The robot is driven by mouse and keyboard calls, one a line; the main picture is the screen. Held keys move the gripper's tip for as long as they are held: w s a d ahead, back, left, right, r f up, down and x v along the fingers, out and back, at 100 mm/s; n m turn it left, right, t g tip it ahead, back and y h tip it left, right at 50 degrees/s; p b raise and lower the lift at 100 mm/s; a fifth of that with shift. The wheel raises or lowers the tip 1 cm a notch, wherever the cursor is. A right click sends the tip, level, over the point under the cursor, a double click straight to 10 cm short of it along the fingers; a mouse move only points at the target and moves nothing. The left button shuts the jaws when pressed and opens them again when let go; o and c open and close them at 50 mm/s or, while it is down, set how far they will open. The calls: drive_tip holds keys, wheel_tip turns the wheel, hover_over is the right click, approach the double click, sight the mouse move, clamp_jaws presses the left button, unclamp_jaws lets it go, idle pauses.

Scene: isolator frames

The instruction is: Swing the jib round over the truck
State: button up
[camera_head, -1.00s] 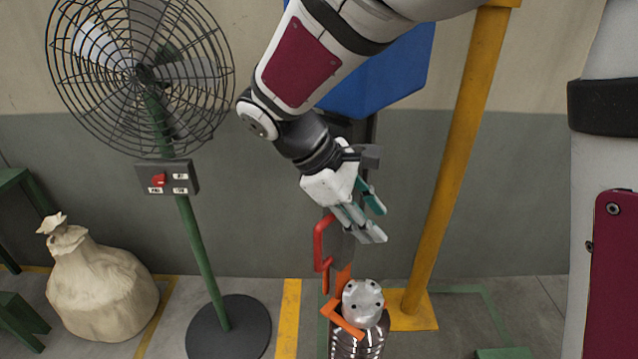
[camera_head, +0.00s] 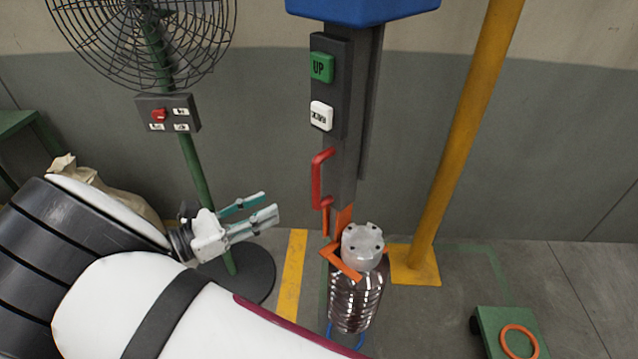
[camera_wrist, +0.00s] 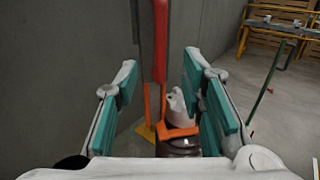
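The hanging dark column (camera_head: 345,110), which appears to belong to the jib, carries a green UP button, a white button and a red handle (camera_head: 317,180). Below it an orange bracket (camera_head: 338,258) is around the neck of a ribbed, bottle-like load (camera_head: 355,300) with a pale cap. My gripper (camera_head: 271,204) is open and empty, left of the red handle and apart from it. In the wrist view the red handle (camera_wrist: 160,40) shows between my spread fingers, with the load (camera_wrist: 178,146) below. I cannot identify the truck for certain; a green stand (camera_head: 508,335) with an orange ring is at lower right.
A caged fan (camera_head: 150,35) on a green pole stands left, near my gripper. A yellow post (camera_head: 465,130) rises right of the column. A sack (camera_head: 95,180) is partly hidden behind my arm. The floor right of the post is largely open.

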drive_tip(key=p, duration=0.2)
hover_over(316, 203)
drive_tip(key=w, duration=0.1)
clamp_jaws()
idle(0.3)
